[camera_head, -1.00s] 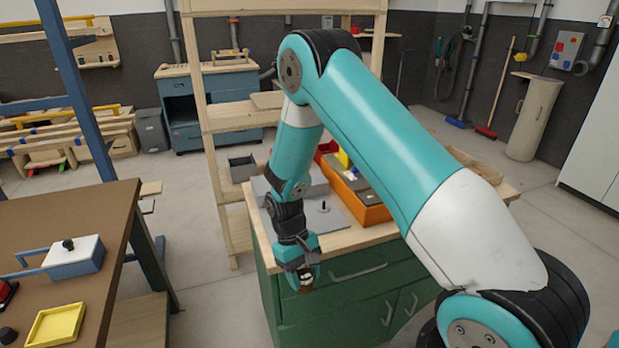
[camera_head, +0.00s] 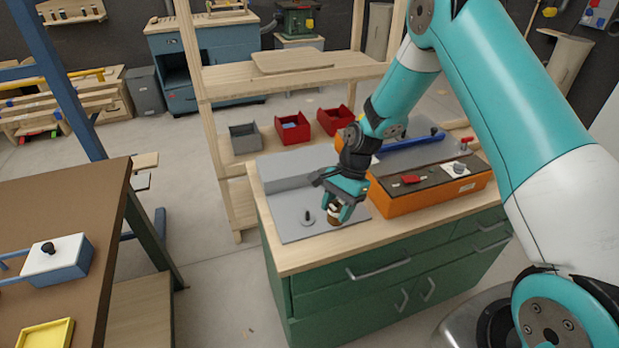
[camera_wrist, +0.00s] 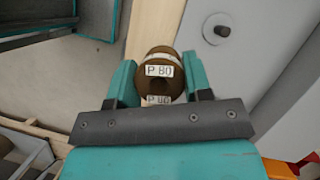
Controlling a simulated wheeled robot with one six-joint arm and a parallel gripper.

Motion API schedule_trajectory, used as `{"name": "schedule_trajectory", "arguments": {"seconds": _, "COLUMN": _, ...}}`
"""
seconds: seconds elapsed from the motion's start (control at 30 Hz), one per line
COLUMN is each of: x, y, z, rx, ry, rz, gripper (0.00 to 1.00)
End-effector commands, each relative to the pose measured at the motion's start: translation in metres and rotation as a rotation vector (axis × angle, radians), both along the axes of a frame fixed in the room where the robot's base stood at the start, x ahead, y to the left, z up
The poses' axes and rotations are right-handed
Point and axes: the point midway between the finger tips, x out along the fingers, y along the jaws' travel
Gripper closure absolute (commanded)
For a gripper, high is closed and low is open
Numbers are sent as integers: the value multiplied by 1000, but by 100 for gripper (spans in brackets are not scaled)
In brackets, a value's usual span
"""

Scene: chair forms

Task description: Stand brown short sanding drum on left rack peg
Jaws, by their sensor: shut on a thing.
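The brown sanding drum (camera_wrist: 160,84) is between my gripper's teal fingers in the wrist view, with a white P 80 label facing the camera. My gripper (camera_head: 341,208) is shut on it and also shows in the wrist view (camera_wrist: 161,83). In the head view the small brown drum (camera_head: 335,216) hangs below the fingers, over the front of the grey rack plate (camera_head: 290,232). One dark upright peg (camera_head: 308,216) on a round base is bare, just left of the drum; it also shows in the wrist view (camera_wrist: 220,30). Any other peg is hidden.
The rack plate lies on a green cabinet (camera_head: 385,275) with a wooden top. An orange box (camera_head: 440,192) stands close right of my gripper. Grey (camera_head: 245,142) and red bins (camera_head: 292,130) are behind. A brown table (camera_head: 60,205) is at left, with floor between.

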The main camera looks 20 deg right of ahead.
Motion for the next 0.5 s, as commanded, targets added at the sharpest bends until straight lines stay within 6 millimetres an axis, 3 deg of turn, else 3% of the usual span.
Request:
{"name": "schedule_trajectory", "arguments": {"seconds": 0.1, "x": 19, "y": 16, "z": 15, "rx": 2, "ry": -3, "rz": -333, "gripper": 79}}
{"name": "schedule_trajectory", "arguments": {"seconds": 0.3, "x": 44, "y": 39, "z": 37, "rx": 2, "ry": -2, "rz": -821, "gripper": 79}}
{"name": "schedule_trajectory", "arguments": {"seconds": 0.5, "x": 57, "y": 50, "z": 50, "rx": 1, "ry": 1, "rz": -1083, "gripper": 79}}
